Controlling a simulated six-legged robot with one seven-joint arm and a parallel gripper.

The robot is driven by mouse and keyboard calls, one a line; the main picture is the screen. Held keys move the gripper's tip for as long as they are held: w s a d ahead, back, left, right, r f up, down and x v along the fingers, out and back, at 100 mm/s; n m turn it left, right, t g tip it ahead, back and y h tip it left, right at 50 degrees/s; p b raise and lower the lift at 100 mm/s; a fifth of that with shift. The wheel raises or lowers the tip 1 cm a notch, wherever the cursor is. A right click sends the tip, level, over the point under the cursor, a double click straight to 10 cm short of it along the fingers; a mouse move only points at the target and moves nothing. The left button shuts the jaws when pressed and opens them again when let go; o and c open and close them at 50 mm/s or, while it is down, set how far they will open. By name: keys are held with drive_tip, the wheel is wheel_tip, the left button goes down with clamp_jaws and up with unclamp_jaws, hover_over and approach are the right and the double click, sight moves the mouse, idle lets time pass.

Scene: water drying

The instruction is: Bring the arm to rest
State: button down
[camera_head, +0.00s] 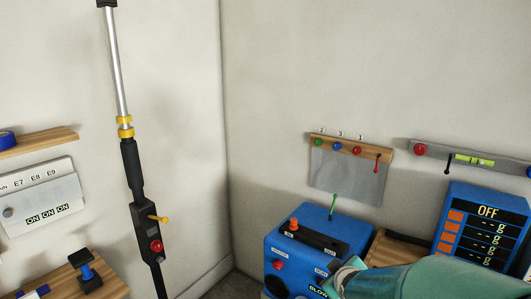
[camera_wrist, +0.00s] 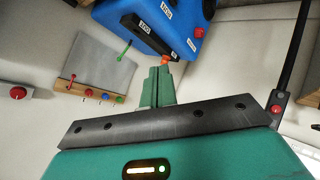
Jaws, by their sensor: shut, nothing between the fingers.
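My gripper (camera_wrist: 158,76) shows in the wrist view with its two green fingers together and nothing between them. The fingertips point toward the blue machine (camera_wrist: 160,22) and appear close to its orange knob (camera_wrist: 164,60); I cannot tell whether they touch. In the head view, my teal arm reaches in from the lower right, in front of the lower part of the blue machine (camera_head: 345,232). The fingers cannot be made out clearly there.
A tall pole with a black handle (camera_head: 132,168) stands left of the wall corner. A grey panel (camera_head: 345,178) hangs from a wooden strip with coloured knobs. A blue display reading OFF (camera_head: 488,212) is at right. A white switch box (camera_head: 40,200) is at left.

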drive_tip(key=s+a+r+m+g, duration=0.1)
drive_tip(key=s+r, duration=0.4)
drive_tip(key=s, duration=0.7)
drive_tip(key=s+a+r+m+g, duration=0.2)
drive_tip(key=s+r+m+g, duration=0.2)
drive_tip(key=s, duration=0.9)
drive_tip(key=r+m, duration=0.1)
drive_tip(key=m, duration=0.1)
drive_tip(key=shift+s+r+m, duration=0.15)
drive_tip(key=shift+m, duration=0.15)
